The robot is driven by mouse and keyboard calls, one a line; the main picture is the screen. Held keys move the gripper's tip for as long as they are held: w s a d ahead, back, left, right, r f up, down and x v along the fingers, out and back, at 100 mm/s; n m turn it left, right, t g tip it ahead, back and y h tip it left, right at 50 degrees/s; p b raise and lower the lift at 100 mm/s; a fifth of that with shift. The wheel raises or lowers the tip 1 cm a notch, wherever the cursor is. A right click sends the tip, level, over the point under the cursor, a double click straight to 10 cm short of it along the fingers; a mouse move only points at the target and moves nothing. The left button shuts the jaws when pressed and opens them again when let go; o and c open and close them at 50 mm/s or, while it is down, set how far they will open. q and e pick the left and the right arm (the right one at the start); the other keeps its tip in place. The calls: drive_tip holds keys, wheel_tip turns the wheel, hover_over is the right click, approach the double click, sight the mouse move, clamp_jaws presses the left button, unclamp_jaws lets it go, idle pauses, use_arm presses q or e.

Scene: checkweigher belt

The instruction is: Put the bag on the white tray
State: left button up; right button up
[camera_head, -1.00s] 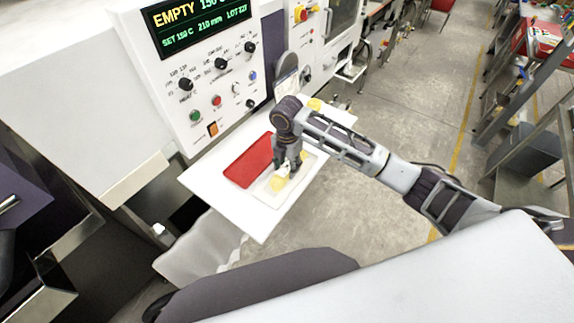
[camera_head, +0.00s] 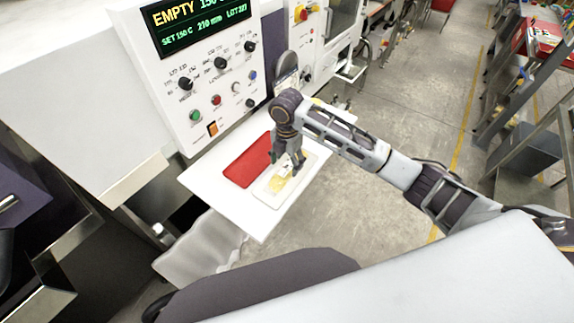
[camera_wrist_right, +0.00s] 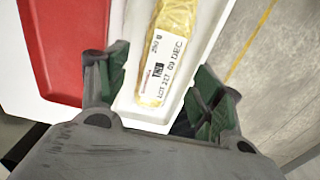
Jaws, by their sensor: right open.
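The bag (camera_wrist_right: 172,42) is yellow with a white printed label and lies on the white tray (camera_wrist_right: 125,103) in the right wrist view. In the head view the bag (camera_head: 279,183) shows small on the white tray (camera_head: 264,195), partly hidden by my gripper. My right gripper (camera_head: 292,166) is above the bag and open. In the right wrist view its green-padded fingers (camera_wrist_right: 160,88) stand apart, with the near end of the bag between and beyond them. The fingers look clear of the bag. My left gripper is not in view.
A red tray (camera_head: 247,162) lies to the left of the white tray on a white table (camera_head: 215,190). A white machine with knobs and a display (camera_head: 200,30) reading EMPTY stands behind. Open floor (camera_head: 400,120) lies to the right.

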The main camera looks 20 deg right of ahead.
sight(287, 167)
wheel_tip(287, 167, up, 10)
drive_tip(key=b, duration=0.1)
idle(0.4)
idle(0.6)
